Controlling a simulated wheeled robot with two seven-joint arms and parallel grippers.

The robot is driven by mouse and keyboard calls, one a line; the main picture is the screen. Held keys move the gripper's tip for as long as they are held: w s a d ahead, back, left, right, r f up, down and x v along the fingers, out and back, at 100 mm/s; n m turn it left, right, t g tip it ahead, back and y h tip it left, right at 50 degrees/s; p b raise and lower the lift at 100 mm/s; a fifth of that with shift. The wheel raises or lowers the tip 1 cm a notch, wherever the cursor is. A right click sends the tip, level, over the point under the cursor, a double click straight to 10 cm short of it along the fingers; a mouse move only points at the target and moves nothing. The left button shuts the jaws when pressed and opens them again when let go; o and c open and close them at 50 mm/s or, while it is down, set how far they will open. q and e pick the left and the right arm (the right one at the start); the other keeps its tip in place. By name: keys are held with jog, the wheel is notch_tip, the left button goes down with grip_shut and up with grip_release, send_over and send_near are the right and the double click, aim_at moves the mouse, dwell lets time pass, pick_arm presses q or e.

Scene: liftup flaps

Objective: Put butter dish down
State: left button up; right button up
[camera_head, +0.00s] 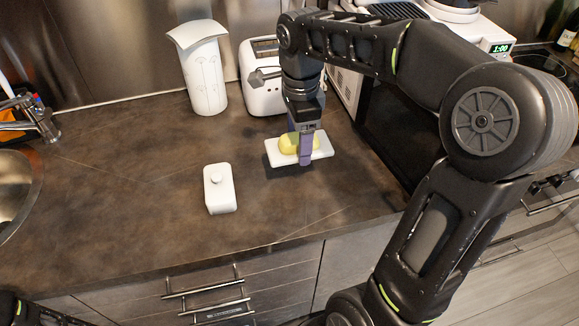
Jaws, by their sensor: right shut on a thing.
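The butter dish base (320,149) is a white rectangular plate with a yellow block of butter (287,143) on it. My right gripper (304,150) reaches down from above with its purple fingers and is shut on the dish, hiding part of the butter and plate. A dark shadow lies just below and left of the dish; I cannot tell whether it touches the countertop (120,215). The white lid (219,188) with a round knob stands apart on the counter, to the left and nearer the front edge. My left gripper is out of view.
A white pitcher-like container (203,80) and a white toaster (262,92) stand at the back. A microwave (392,135) is close on the right. The sink (14,185) is at the far left. Counter left of the lid is clear.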

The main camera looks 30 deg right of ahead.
send_over(298, 178)
jog(key=shift+f, duration=2.8)
jog(key=shift+f, duration=1.85)
jog(key=shift+f, duration=0.15)
jog(key=o, duration=1.9)
jog(key=shift+o, duration=0.2)
notch_tip(298, 178, up, 12)
jog(key=shift+r, duration=0.15)
